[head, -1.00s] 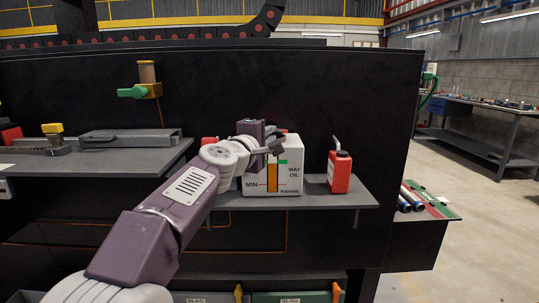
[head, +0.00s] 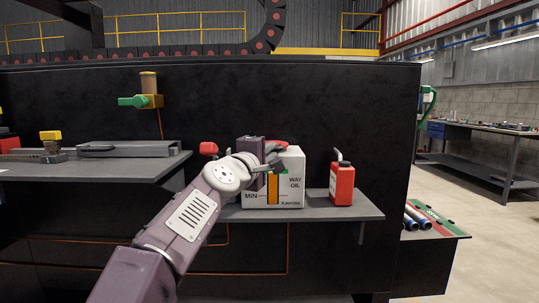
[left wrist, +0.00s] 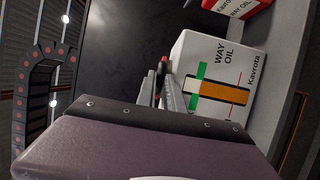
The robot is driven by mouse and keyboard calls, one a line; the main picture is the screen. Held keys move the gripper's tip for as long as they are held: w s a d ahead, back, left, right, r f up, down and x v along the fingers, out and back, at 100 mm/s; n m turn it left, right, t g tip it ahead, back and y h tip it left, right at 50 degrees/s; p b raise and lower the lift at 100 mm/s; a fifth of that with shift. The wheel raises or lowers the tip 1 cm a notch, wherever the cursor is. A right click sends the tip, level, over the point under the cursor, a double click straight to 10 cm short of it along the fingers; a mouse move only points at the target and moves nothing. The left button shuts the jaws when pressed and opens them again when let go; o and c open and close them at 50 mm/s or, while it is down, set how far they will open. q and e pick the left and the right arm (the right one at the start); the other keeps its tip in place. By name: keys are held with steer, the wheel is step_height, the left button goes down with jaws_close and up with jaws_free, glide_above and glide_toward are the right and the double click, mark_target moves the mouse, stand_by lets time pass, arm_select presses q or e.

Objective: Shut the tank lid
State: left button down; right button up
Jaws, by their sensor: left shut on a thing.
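The tank is a white box (head: 290,190) marked WAY OIL, with an orange level gauge, standing on a dark shelf. Its red lid (head: 280,144) shows at the top of the tank, partly hidden behind my left gripper. My left gripper (head: 276,160) is at the tank's upper front, with its fingers close together. In the left wrist view the tank (left wrist: 215,80) is right of the fingers (left wrist: 161,90), and a small red piece (left wrist: 163,65) shows at their tips. The gripper is shut on what seems to be the lid; the grip itself is mostly hidden. My right gripper is not in view.
A red oil can (head: 342,184) stands right of the tank on the same shelf (head: 330,212). A red knob-like thing (head: 208,149) shows left of my wrist. A grey flat case (head: 125,149) lies on the left bench. A dark machine wall (head: 300,100) rises behind.

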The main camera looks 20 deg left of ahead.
arm_select(q)
steer(key=shift+w+d+f, duration=0.1)
steer(key=shift+f, duration=0.35)
steer(key=c, duration=1.5)
jaws_free()
steer(key=shift+o, duration=0.2)
steer(key=shift+r, duration=0.15)
steer(key=s+a+b, duration=0.1)
steer(key=s, duration=0.8)
steer(key=shift+f, duration=0.2)
steer(key=shift+r, duration=0.1)
